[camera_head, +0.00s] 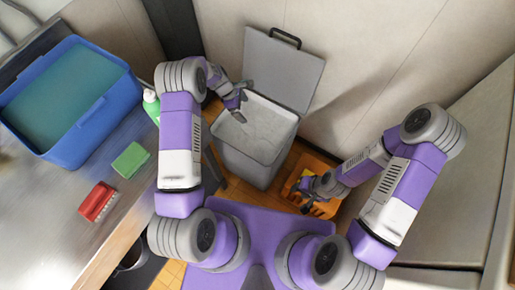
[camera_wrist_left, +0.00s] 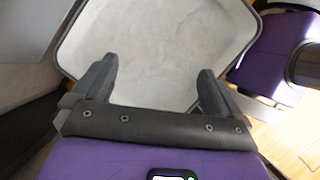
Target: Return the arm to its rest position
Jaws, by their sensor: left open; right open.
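My left gripper (camera_head: 241,101) is over the open grey bin in the head view. In the left wrist view its two fingers (camera_wrist_left: 155,80) are spread wide with nothing between them, above the bin's pale, empty-looking inside. My right gripper (camera_head: 306,203) hangs low over the orange crate at the right of the bin. Its fingers are small and partly lost against the crate. My left arm reaches forward from the base, and my right arm bends out to the right and back inward.
The grey bin (camera_head: 239,163) stands with its lid (camera_head: 280,70) up against the wall. The orange crate (camera_head: 327,163) is on the floor beside it. A counter at the left holds a blue tub (camera_head: 85,135), a green bottle (camera_head: 152,106), a green sponge (camera_head: 130,160) and a red brush (camera_head: 97,202).

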